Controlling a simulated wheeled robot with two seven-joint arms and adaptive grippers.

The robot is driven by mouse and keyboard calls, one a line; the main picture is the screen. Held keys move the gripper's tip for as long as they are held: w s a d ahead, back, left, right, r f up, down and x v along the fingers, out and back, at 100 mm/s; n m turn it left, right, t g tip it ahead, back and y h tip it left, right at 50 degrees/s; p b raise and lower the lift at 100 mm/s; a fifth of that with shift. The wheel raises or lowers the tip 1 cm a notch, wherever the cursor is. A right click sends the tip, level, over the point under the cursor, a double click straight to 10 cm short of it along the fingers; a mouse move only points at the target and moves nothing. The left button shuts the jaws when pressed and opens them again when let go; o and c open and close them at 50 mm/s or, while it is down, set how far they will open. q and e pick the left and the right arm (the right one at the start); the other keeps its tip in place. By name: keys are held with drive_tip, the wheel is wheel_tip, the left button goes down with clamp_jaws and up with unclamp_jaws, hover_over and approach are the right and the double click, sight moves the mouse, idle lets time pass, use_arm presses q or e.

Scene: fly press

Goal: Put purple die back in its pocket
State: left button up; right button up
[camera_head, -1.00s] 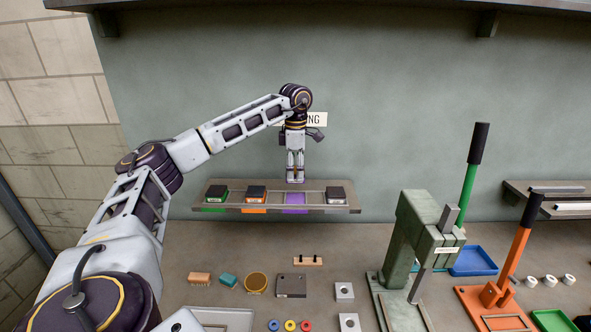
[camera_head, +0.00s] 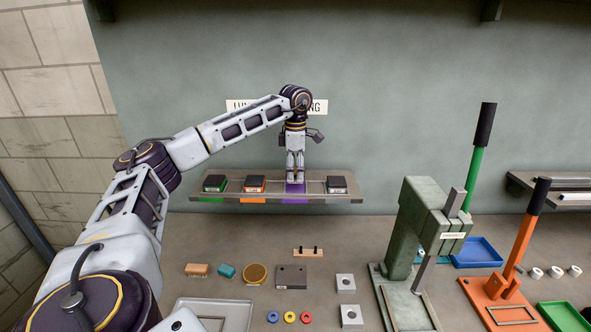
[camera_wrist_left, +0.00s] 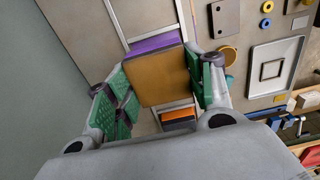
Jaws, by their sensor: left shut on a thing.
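My left gripper (camera_head: 295,178) points straight down over the purple pocket (camera_head: 294,200) of the wall shelf. In the left wrist view, its green-padded fingers (camera_wrist_left: 160,85) are shut on the purple die (camera_wrist_left: 155,75), which shows a flat brownish face. A purple area (camera_wrist_left: 155,42) shows just past that face; I cannot tell whether it is pocket or die. The die is at or just above the pocket, and contact with the shelf cannot be made out. My right gripper is not in view.
The wall is right behind. A green press (camera_head: 425,225) stands on the bench to the right.

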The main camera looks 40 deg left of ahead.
use_arm(q)
drive_tip(key=shift+f+b, duration=0.3)
drive_tip(key=shift+f, duration=0.75)
idle(0.4)
drive_tip(key=shift+p, duration=0.45)
idle(0.8)
drive_tip(key=shift+f, duration=0.15)
idle(0.8)
drive_tip(key=shift+f, duration=0.35)
idle(1.2)
idle(1.2)
drive_tip(key=o, duration=1.7)
